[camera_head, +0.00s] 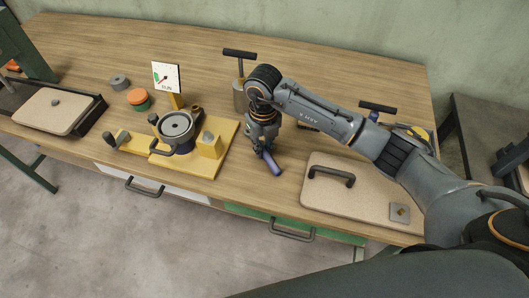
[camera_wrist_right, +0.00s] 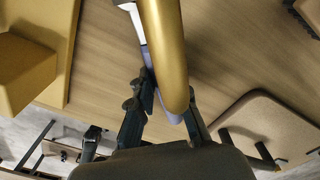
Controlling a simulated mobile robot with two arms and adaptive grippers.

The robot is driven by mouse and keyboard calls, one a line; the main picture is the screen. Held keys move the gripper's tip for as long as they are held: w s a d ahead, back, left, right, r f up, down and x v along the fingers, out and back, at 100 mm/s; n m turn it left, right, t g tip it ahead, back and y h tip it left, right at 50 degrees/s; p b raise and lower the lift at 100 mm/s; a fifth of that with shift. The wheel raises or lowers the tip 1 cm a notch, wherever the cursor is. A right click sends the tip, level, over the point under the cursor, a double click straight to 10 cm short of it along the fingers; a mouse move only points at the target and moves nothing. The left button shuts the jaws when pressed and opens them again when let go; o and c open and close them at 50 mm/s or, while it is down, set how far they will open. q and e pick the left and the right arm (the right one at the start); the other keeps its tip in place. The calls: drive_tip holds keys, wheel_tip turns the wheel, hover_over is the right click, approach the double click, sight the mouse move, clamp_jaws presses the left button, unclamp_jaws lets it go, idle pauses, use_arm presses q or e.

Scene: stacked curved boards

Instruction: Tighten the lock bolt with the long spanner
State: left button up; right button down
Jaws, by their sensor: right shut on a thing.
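My right gripper (camera_head: 268,152) points down just above the bench, right of the yellow fixture. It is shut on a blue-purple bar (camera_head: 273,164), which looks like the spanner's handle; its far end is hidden. In the right wrist view the fingers (camera_wrist_right: 168,108) close around a blue and pale bar (camera_wrist_right: 134,18). A thick golden rod (camera_wrist_right: 165,50) covers much of it, and I cannot tell what the rod belongs to. The yellow fixture (camera_head: 228,132) carries a round dark-rimmed pot (camera_head: 176,124) and a yellow block (camera_head: 210,147). I cannot clearly make out the lock bolt. My left gripper is out of view.
A beige board with a black handle (camera_head: 318,198) lies at the right. A T-handled tool (camera_head: 239,92) stands behind my gripper. A small sign (camera_head: 166,77), an orange-topped pot (camera_head: 138,99) and a tray (camera_head: 88,117) are at the left. The back bench is mostly clear.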

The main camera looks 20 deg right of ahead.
drive_tip(key=shift+r, duration=0.15)
drive_tip(key=shift+r+p, duration=2)
drive_tip(key=shift+r, duration=0.85)
